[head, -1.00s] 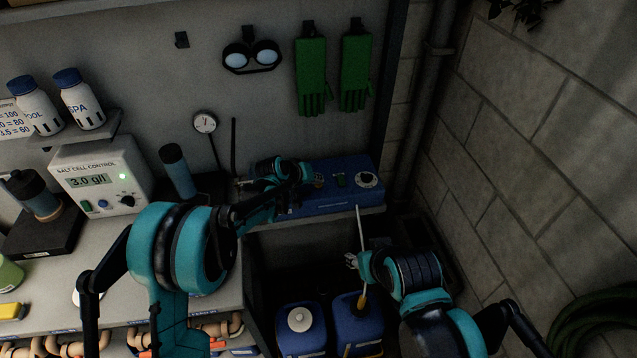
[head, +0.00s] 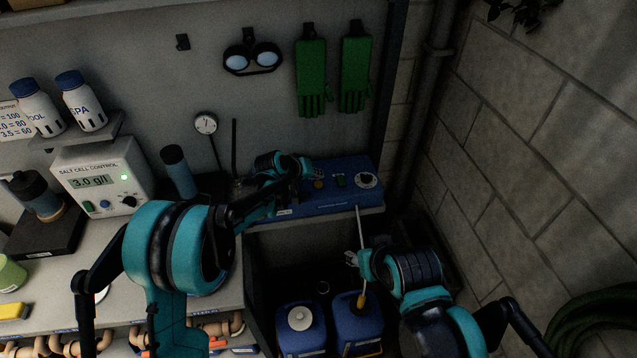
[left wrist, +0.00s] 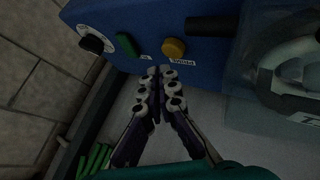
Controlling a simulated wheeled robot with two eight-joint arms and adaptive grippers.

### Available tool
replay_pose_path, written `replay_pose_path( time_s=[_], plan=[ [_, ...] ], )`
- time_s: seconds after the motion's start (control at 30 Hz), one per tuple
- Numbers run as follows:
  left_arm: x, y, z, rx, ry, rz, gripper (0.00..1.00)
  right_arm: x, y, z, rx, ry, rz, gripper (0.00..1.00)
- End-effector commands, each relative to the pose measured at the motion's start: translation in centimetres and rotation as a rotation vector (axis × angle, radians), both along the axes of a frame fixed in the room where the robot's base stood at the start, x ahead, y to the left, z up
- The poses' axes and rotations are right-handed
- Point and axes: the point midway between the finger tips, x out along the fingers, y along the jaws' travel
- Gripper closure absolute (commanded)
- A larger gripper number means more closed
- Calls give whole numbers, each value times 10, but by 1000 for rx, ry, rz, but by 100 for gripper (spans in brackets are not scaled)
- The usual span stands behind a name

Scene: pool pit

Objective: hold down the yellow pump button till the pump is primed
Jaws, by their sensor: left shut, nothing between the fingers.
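The yellow pump button (head: 319,184) is on the face of the blue control box (head: 335,204), left of a green switch (head: 340,181) and a dial. It also shows in the left wrist view (left wrist: 174,48), with a small label beside it. My left gripper (left wrist: 160,72) is shut and empty, its tips close to the button but appearing beside it in the picture. I cannot tell whether they touch. In the head view, my left gripper (head: 302,167) covers the box's left part. My right gripper (head: 352,258) is low, by a thin white rod; its jaw state is unclear.
Two blue canisters (head: 300,335) stand below the box. The white rod (head: 361,235) rises above the right canister. A salt cell controller (head: 100,180) and a dark blue cylinder (head: 178,172) stand at left. A block wall (head: 530,170) closes the right side.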

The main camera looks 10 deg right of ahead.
Motion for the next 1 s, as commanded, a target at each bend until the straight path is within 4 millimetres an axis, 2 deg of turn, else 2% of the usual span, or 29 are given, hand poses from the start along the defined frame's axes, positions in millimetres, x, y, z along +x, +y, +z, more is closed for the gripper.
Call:
replay_pose_path(
  time_s=[0.43, 1.0],
  plan=[
    [0, 0, 45, 0, 0, 0, 100, 0, 0, 27, 0, 0, 0, 57],
    [-1, 2, 47, 2, -1, 2, 100, 0, 0, 26, 0, 0, 0, 57]
  ],
)
